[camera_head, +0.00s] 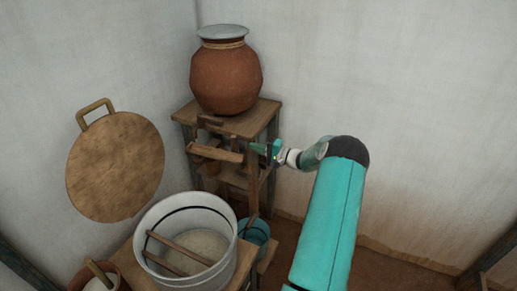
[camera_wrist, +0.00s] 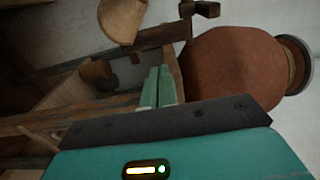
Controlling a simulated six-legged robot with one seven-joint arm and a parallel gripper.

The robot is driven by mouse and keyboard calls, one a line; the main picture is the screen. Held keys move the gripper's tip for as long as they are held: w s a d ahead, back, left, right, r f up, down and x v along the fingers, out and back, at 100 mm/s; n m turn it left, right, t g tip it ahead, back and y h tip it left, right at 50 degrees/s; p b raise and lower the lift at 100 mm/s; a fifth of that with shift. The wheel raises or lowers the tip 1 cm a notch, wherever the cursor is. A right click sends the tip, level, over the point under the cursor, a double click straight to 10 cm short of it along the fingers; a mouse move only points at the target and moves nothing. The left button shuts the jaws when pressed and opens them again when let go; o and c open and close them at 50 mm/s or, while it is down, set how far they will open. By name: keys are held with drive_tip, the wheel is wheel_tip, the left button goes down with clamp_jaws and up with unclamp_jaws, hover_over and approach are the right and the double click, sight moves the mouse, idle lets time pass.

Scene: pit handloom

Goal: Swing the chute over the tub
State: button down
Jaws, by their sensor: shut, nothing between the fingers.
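A short wooden trough (camera_head: 214,152), which looks like the chute, juts left from an upright post at the front of the wooden stand. A large pale tub (camera_head: 164,219) stands below and to the left of it, with two sticks lying across inside over pale contents. The trough's outer end points left and is not above the middle of the tub. My gripper (camera_head: 258,149) is shut and empty, just right of the trough's inner end. In the wrist view its fingers (camera_wrist: 159,84) lie together close to wooden parts; I cannot tell if they touch.
A clay pot (camera_head: 226,78) with a metal lid stands on the wooden stand (camera_head: 259,116); it also shows in the wrist view (camera_wrist: 232,72). A teal bucket (camera_head: 259,231) sits right of the tub. A round wooden lid (camera_head: 115,166) is at left. Free room lies right.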

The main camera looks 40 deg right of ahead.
drive_tip(key=x, duration=0.6)
drive_tip(key=shift+w, duration=0.25)
drive_tip(key=shift+s+a+h, duration=0.2)
drive_tip(key=shift+a+h, duration=0.05)
drive_tip(key=shift+h, duration=0.05)
drive_tip(key=shift+s+a+m, duration=0.15)
drive_tip(key=shift+m, duration=0.15)
